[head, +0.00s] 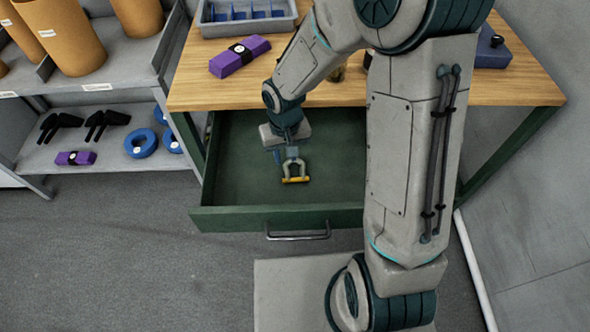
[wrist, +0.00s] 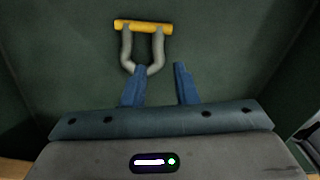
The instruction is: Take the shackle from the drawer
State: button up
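The shackle (head: 301,168) is a grey U-shaped bow with a yellow pin across its open end. It is in the open green drawer (head: 345,150), pin side toward the drawer front. The wrist view shows the shackle (wrist: 127,48) ahead of my gripper (wrist: 160,68), with the yellow pin farthest away. My gripper, also in the head view (head: 284,153), has its two blue fingers apart with nothing between them. The left finger's tip overlaps the rounded end of the bow in the wrist view. I cannot tell whether they touch.
The drawer is pulled out below the wooden tabletop (head: 430,92), with a metal handle (head: 298,235) on its front. A purple block (head: 240,56) and a grey divided tray (head: 207,27) stand on the tabletop. Shelves (head: 110,150) with parts stand at left. The rest of the drawer floor looks clear.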

aim_at(287, 170)
jog(key=f, duration=0.5)
jog(key=shift+s+d, duration=0.1)
jog(key=shift+s, duration=0.2)
jog(key=shift+r, duration=0.1)
grip_shut()
